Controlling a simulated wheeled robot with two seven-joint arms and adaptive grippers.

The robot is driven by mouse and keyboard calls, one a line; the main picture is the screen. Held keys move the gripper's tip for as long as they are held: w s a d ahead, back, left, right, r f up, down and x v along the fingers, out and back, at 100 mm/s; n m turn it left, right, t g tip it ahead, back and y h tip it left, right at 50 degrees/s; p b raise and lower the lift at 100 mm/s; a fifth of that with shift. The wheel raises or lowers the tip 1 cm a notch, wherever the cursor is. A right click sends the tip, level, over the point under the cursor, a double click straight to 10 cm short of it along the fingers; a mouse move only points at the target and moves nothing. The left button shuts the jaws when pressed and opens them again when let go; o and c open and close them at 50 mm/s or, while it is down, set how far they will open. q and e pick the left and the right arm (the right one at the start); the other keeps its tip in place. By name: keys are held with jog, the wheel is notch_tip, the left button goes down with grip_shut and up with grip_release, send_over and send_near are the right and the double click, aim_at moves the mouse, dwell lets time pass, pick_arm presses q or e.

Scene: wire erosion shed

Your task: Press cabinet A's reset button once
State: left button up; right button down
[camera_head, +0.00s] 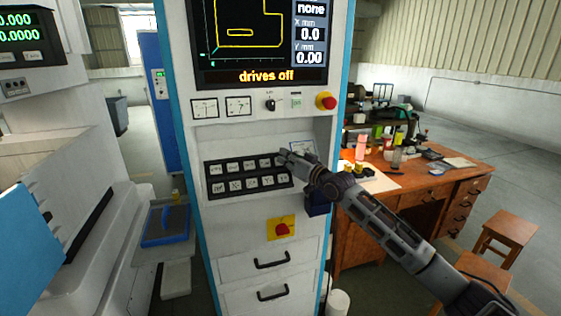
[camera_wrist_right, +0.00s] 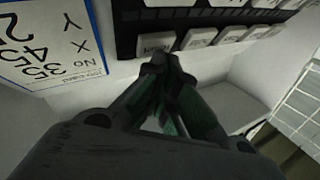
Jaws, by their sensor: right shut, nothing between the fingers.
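The white control cabinet with blue edges (camera_head: 228,230) stands in the middle of the head view. I see no letter A on it. Its black key panel (camera_head: 248,187) holds two rows of pale keys; it also shows in the right wrist view (camera_wrist_right: 125,22). My right gripper (camera_head: 283,158) is shut and empty, its tips at the panel's upper right end. In the wrist view the closed tips (camera_wrist_right: 168,62) are just off a labelled key (camera_wrist_right: 156,43) at the row's end. The label is too blurred to read surely, and contact cannot be told. My left gripper is not in view.
A blue-bordered card (camera_wrist_right: 45,45) is near the tips. A wooden desk (camera_head: 400,205) with clutter stands right, with stools (camera_head: 508,232).

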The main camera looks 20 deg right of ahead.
jog(key=shift+s+r+p, duration=0.35)
jog(key=shift+s+p, duration=0.05)
jog(key=shift+s, duration=0.1)
jog(key=s+r+p, duration=0.1)
jog(key=s+p, duration=0.1)
jog(key=s+r+p, duration=0.2)
jog(key=shift+d, duration=0.1)
dwell(0.8)
jog(key=shift+f, duration=0.1)
dwell(0.4)
